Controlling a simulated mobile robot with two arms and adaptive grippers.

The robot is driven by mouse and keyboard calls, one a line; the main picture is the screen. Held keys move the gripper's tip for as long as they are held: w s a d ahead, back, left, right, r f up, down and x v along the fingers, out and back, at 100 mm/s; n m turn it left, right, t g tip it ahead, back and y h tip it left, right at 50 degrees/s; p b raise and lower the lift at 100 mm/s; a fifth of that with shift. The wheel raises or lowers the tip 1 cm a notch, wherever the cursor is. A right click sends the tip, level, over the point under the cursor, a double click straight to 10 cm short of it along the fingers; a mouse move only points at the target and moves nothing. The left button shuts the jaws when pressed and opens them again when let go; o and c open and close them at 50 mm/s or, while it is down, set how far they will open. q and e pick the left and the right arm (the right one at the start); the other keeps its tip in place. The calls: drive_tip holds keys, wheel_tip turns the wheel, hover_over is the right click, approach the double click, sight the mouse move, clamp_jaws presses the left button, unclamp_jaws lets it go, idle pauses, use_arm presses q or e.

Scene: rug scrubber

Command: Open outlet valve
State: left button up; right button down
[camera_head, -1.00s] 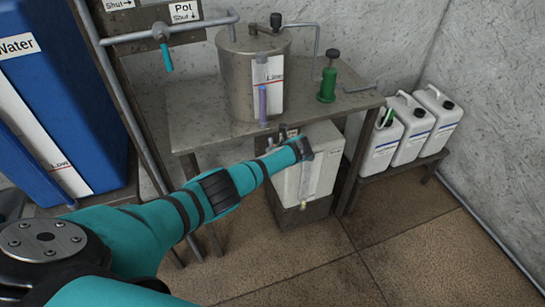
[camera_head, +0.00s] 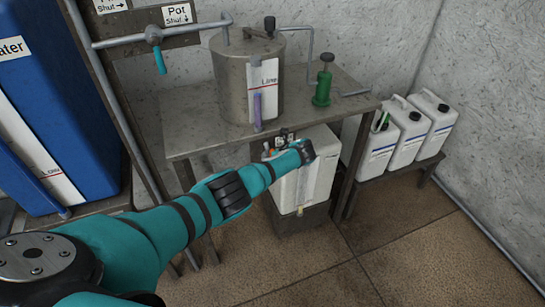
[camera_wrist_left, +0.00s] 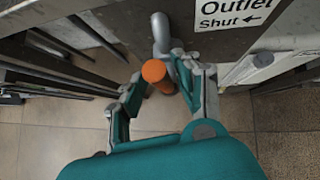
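The outlet valve shows in the left wrist view as an orange round-ended handle (camera_wrist_left: 154,71) on a grey pipe (camera_wrist_left: 161,32). It is beside a white label (camera_wrist_left: 238,12) reading "Outlet" and "Shut" with an arrow pointing left. My left gripper (camera_wrist_left: 165,88) is open, with one finger on each side of the orange handle. I cannot tell whether either finger touches it. In the head view, my left arm reaches to the front of the metal table, and its wrist end (camera_head: 305,151) overlaps the white box; the fingers are mostly hidden there. My right gripper is not in view.
A metal table (camera_head: 190,133) carries a steel pot (camera_head: 232,80) and a green pump (camera_head: 322,85). A white box (camera_head: 312,185) stands below. White jugs (camera_head: 408,150) sit on a low bench at right. A blue water tank (camera_head: 65,110) stands at left. Floor in front is clear.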

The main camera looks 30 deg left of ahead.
use_arm(q)
drive_tip(key=shift+o, duration=0.3)
drive_tip(key=shift+w+r, duration=0.15)
drive_tip(key=shift+r, duration=0.05)
drive_tip(key=shift+d+r, duration=0.35)
drive_tip(key=v, duration=1.1)
drive_tip(key=shift+s, duration=0.3)
drive_tip(key=p+v, duration=0.8)
drive_tip(key=p, duration=0.3)
drive_tip(key=shift+s+d+r, duration=0.2)
drive_tip(key=shift+s+r, duration=0.05)
drive_tip(key=shift+s, duration=0.05)
drive_tip(key=shift+f, duration=0.1)
